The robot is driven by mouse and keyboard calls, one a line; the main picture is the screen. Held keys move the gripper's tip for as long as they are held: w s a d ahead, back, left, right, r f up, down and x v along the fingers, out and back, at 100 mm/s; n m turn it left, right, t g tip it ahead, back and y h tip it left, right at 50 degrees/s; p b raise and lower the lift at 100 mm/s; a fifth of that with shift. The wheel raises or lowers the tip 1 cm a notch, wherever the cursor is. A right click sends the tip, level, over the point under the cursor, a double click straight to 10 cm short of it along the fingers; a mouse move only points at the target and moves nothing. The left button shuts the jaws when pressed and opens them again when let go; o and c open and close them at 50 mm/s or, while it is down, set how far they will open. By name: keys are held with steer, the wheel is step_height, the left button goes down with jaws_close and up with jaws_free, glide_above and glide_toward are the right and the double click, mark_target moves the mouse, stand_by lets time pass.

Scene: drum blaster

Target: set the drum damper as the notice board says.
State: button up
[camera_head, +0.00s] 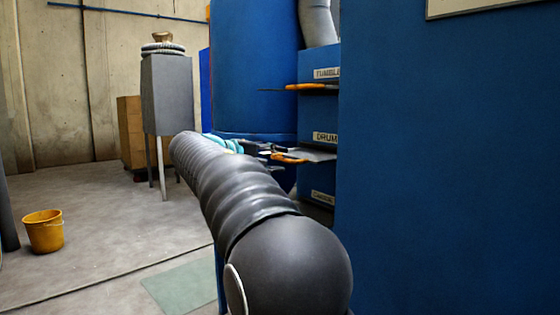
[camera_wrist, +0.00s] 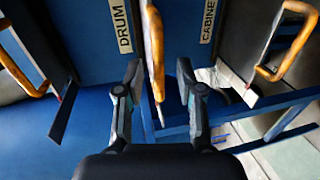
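The drum damper has an orange-handled lever (camera_wrist: 154,50) beside the DRUM label (camera_wrist: 122,26) in the wrist view. The lever (camera_head: 288,157) also shows in the head view, below the DRUM label (camera_head: 325,137), partly hidden by my gripper. My gripper (camera_wrist: 159,66) is open, its two dark fingers on either side of the drum lever. Gaps show between the lever and both fingers in that view; the depth between them is unclear. A pale board (camera_head: 490,5), possibly the notice board, is cut off at the top right of the head view, and no writing is readable.
Another orange lever (camera_head: 306,86) sits above, by the TUMBLE label (camera_head: 327,73). A CABINET label (camera_wrist: 208,22) and another orange handle (camera_wrist: 290,42) are on the wrist view's right. A blue panel (camera_head: 450,170) stands close right. A yellow bucket (camera_head: 43,232) stands on open floor left.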

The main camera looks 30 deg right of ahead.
steer(key=v, duration=1)
steer(key=shift+a, duration=0.25)
steer(key=shift+r, duration=0.1)
steer(key=s+a+f+n+t+y, duration=0.1)
steer(key=a+f+n+y, duration=0.2)
steer(key=f, duration=0.6)
steer(key=s+a+f+t+y, duration=0.1)
steer(key=a+f+y, duration=0.3)
steer(key=f, duration=0.6)
steer(key=s+a+f+m+y+p, duration=0.1)
steer(key=s+a+f+y, duration=0.25)
steer(key=s, duration=0.45)
steer(key=s+a+f+m+y+p, duration=0.1)
steer(key=s+a+f+y+p, duration=0.15)
steer(key=s+f, duration=0.35)
steer(key=s+r+m+t+y+p, duration=0.1)
steer(key=s+r+m+t+y, duration=0.1)
steer(key=s, duration=1.1)
steer(key=shift+a+y+p, duration=0.15)
steer(key=shift+y+p, duration=0.2)
steer(key=shift+y, duration=0.05)
